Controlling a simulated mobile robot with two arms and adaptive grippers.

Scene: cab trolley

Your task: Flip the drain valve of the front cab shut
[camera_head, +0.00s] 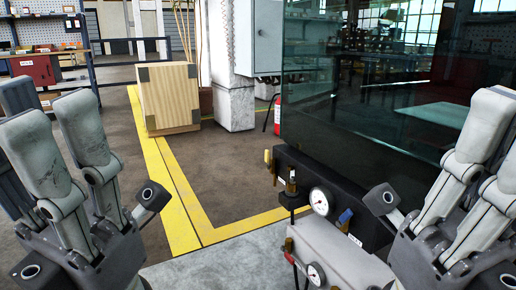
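The cab (390,100) is a large dark glass box on a black base at the right. Along its front lower edge are several fittings: a brass valve with a pale yellow handle (267,157), a brass fitting (291,182), a white gauge (321,201) and a blue handle (345,216). Lower down, a red handle (290,258) sits beside a second gauge (315,273) on a grey body. I cannot tell which is the drain valve. My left gripper (105,150) is open and empty at the left. My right gripper (437,150) is open and empty, right of the fittings, partly covering the cab's base.
A grey ledge (215,262) lies below the fittings. A wooden crate (169,96) stands on the floor beyond yellow lines (185,215). A white column, a grey cabinet (257,38) and a red extinguisher (277,116) stand behind.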

